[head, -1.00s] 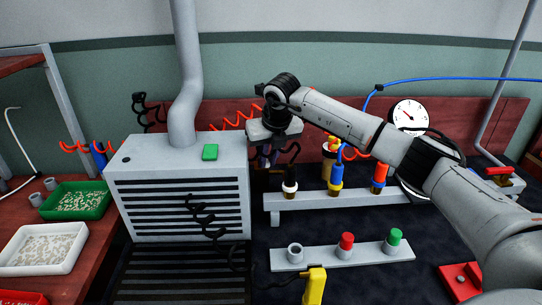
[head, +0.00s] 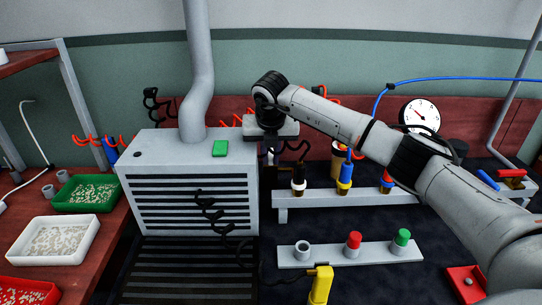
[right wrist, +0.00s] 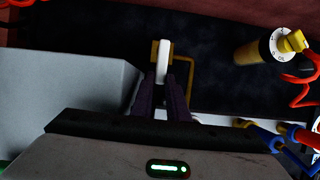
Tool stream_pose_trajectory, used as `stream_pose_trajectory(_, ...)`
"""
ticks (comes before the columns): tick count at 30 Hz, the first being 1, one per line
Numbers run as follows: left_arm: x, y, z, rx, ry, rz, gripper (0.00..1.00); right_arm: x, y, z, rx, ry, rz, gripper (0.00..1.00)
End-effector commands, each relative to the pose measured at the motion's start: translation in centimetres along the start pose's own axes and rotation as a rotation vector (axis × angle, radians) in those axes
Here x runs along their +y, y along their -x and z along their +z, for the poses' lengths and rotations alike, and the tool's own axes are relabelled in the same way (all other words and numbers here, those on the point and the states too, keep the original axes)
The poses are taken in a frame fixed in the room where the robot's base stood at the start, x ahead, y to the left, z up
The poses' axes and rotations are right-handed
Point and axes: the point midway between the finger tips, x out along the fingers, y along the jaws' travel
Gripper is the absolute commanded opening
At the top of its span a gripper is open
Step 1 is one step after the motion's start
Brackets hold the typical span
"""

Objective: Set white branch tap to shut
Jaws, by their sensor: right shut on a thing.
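The white branch tap's white lever (right wrist: 163,62) points up the picture in the right wrist view, beside a brass-coloured body (right wrist: 154,54). My right gripper (right wrist: 166,82) is shut on this lever, with its dark fingers on either side. In the head view my right gripper (head: 270,147) reaches down just right of the grey vented box, and a small white bit of the lever (head: 270,158) shows below it. The gripper and box hide most of the tap there, so its exact angle is hard to tell. My left gripper is not in view.
The grey vented box (head: 190,180) stands close on the left. To the right, a rail (head: 320,200) holds white-, blue- and red-ringed fittings with coiled hoses. A gauge (head: 420,115) is on the back board. A red-handled tap (head: 512,173) is far right.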

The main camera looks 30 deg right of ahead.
Motion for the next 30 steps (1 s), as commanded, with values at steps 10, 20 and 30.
stream_pose_trajectory(10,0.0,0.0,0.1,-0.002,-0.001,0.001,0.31,0.1,0.1,0.1,-0.002,-0.001,0.004,0.33)
stream_pose_trajectory(20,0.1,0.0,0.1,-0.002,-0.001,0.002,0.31,0.0,0.0,-0.1,0.0,0.022,0.013,0.33)
stream_pose_trajectory(30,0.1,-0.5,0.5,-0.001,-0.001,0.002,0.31,-2.1,-0.3,0.3,-0.001,0.302,0.129,0.33)
